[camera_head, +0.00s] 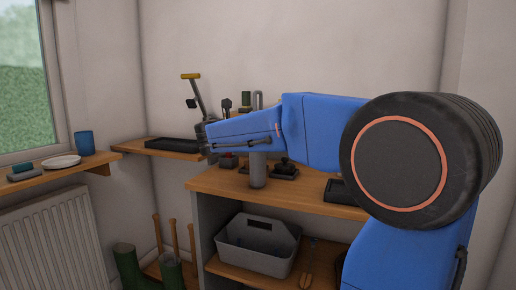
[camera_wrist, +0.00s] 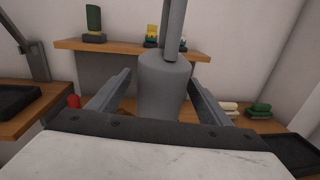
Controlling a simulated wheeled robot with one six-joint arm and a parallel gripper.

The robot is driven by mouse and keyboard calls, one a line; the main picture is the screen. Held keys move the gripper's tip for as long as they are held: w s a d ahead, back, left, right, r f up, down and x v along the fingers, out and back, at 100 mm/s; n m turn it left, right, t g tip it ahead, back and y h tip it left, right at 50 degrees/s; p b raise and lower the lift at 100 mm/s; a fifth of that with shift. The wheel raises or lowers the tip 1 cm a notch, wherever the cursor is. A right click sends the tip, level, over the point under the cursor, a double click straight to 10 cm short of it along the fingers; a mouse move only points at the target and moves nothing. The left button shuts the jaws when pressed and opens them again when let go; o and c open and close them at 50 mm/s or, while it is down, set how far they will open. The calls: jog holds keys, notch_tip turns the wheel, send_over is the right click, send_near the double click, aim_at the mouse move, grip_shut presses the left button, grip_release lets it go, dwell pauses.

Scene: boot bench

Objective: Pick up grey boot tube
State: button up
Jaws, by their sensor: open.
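The grey boot tube (camera_head: 258,172) stands upright on the wooden bench top in the head view. It is a thick grey cylinder, and my blue arm hides its middle. A thin grey looped part (camera_head: 257,100) shows above the arm, in line with it. In the wrist view the tube (camera_wrist: 163,88) stands between the two fingers of my gripper (camera_wrist: 160,76), its thin part rising out of the top of the picture. The fingers are apart, one on each side, with a visible gap at the left. Contact at the right cannot be told.
The bench top (camera_head: 305,188) holds dark small items (camera_head: 284,168) and a black tray (camera_head: 337,191) right of the tube. A red item (camera_wrist: 74,101) lies left of the fingers. A back shelf (camera_wrist: 110,46) bears a green item. A grey caddy (camera_head: 262,244) sits below.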

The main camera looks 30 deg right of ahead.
jog(key=shift+x, duration=1.55)
jog(key=shift+a, duration=0.1)
jog(key=c, duration=1.1)
